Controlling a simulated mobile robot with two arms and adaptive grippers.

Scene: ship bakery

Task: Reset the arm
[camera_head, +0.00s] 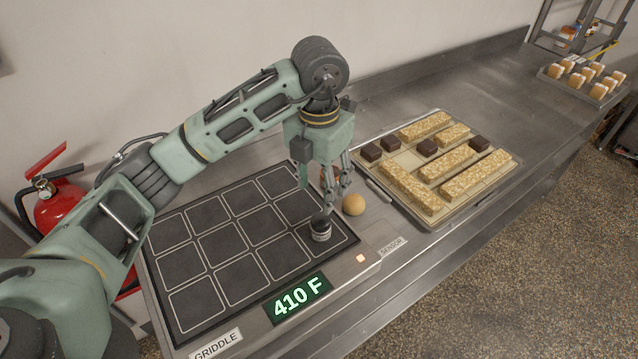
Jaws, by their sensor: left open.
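My left arm reaches in from the left over the griddle (222,243). Its gripper (332,205) points down above the griddle's right edge. The gripper is open, and nothing shows between its fingers. A small dark and silver cylinder (320,231) stands on the griddle just below the fingertips. Whether the fingers touch it I cannot tell. A round tan ball (353,204) sits just right of the gripper, beside the griddle pads. My right gripper does not show.
The griddle display (297,299) reads 410 F. A tray (436,212) of oat bars and dark cubes lies to the right. A far tray (603,93) holds several small pale-topped pieces. A fire extinguisher (62,207) stands at left behind my arm.

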